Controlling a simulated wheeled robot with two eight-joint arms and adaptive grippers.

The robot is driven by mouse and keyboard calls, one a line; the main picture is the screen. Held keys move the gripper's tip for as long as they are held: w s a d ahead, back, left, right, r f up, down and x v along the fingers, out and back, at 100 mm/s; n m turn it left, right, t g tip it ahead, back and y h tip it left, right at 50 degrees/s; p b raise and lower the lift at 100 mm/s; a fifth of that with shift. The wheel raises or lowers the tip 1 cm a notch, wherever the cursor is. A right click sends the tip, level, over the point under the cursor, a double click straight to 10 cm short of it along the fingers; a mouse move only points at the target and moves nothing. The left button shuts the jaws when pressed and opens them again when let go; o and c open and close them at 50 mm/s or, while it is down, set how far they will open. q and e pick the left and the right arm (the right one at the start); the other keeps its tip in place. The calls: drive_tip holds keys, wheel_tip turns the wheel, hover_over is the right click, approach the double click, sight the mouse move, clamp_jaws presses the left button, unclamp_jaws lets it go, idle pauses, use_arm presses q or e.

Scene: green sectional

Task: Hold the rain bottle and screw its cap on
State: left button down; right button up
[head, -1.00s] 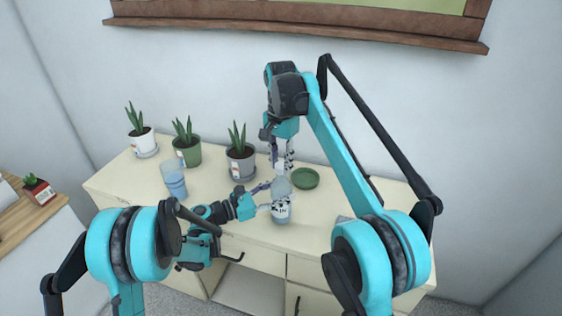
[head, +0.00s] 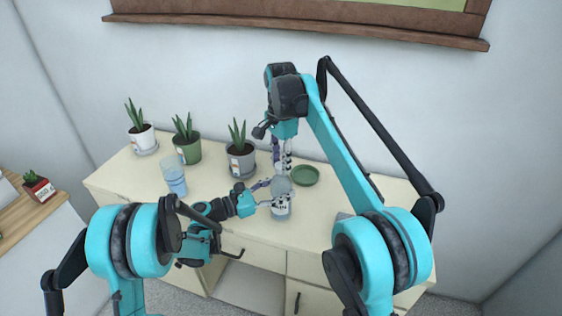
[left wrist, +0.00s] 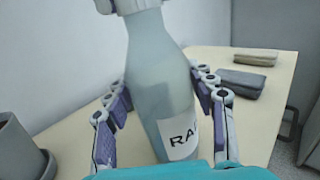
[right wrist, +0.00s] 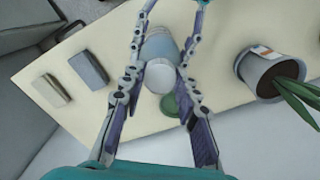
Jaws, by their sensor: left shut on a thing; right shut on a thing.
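The rain bottle (head: 281,207) stands upright near the front of the cream cabinet top. It is pale blue-grey with a white label, partly readable as "RA" in the left wrist view (left wrist: 165,90). My left gripper (head: 268,198) is shut around its body from the left, one finger on each side. The white cap (right wrist: 160,76) sits at the top of the bottle; its edge also shows in the left wrist view (left wrist: 138,5). My right gripper (head: 282,168) points straight down above the bottle, its fingers shut on the cap. How far the cap is threaded cannot be told.
A blue glass (head: 174,177) and potted plants in white (head: 142,138), green (head: 187,151) and grey (head: 241,161) pots stand left and behind. A green saucer (head: 305,176) lies behind right. A grey block (left wrist: 240,82) and a beige block (left wrist: 256,58) lie to the right.

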drive_tip(key=m, duration=0.4)
drive_tip(key=shift+m, duration=0.4)
drive_tip(key=m, duration=0.5)
drive_tip(key=shift+w, duration=0.1)
drive_tip(key=m, duration=0.4)
drive_tip(key=shift+m, duration=0.4)
drive_tip(key=m, duration=0.5)
drive_tip(key=o, duration=0.7)
drive_tip(key=shift+c, duration=0.2)
